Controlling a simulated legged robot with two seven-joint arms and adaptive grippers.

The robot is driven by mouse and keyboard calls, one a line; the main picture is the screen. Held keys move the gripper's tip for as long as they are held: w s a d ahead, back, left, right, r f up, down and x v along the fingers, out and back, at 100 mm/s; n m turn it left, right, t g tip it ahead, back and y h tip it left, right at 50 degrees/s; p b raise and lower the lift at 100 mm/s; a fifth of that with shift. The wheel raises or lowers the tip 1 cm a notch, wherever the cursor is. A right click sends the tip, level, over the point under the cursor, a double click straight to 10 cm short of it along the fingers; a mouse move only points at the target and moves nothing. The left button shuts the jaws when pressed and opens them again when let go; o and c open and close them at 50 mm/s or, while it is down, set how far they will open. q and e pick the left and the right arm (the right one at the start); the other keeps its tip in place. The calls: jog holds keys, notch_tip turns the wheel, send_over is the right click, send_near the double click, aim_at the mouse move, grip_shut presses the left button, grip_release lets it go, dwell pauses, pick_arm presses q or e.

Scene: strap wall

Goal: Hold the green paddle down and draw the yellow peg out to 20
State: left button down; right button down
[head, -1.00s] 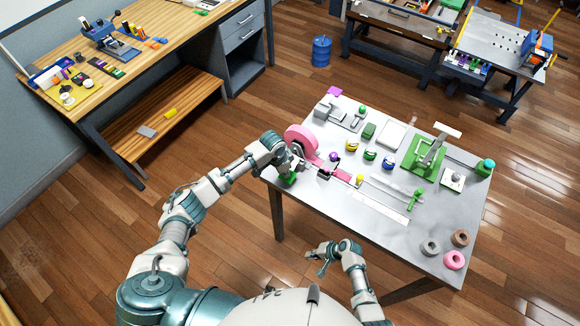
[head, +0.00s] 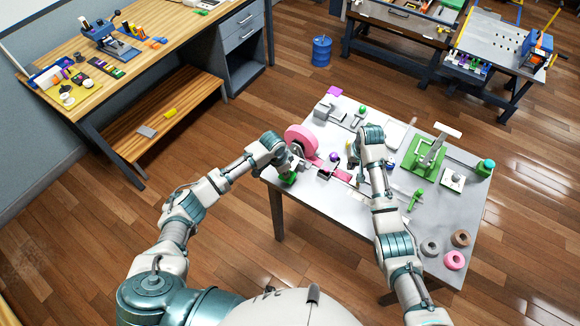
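The green paddle (head: 288,179) is at the near left corner of the metal table. My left gripper (head: 292,169) is right over it and seems to touch it; its fingers are too small to read. A pink strap (head: 336,173) runs from a pink roll (head: 301,139) toward the middle of the table. My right gripper (head: 359,177) is low over the strap's right end, with its wrist above it. The yellow peg is hidden behind the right hand, and I cannot tell whether the fingers hold it. The scale strip is largely covered by my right arm.
A green press (head: 424,154) stands at the table's right, with a green clamp (head: 415,199) nearer. Grey, brown and pink rolls (head: 454,260) lie at the near right corner. A purple-topped piece (head: 334,157) sits by the strap.

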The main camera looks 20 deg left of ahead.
aim_at(350, 179)
jog(key=shift+t+h, duration=0.3)
jog(key=shift+h, duration=0.1)
jog(key=x, duration=0.3)
jog(key=d+x, duration=0.1)
jog(key=x, duration=0.5)
jog(key=shift+s+d+f, duration=0.25)
jog(key=shift+s+d, duration=0.05)
jog(key=shift+d, duration=0.05)
dwell(0.8)
jog(key=shift+s+d, duration=1.05)
jog(key=shift+d, duration=2.15)
jog(key=shift+s+d, duration=1.05)
jog(key=shift+d, duration=2.15)
jog(key=shift+s+d, duration=1.05)
jog(key=shift+d, duration=2.15)
jog(key=shift+w+a, duration=0.3)
jog(key=shift+a, duration=0.5)
jog(key=w+v, duration=0.1)
jog(key=v, duration=0.7)
jog(key=shift+w, duration=0.35)
jog(key=shift+a+r, duration=0.15)
jog(key=shift+r, duration=0.1)
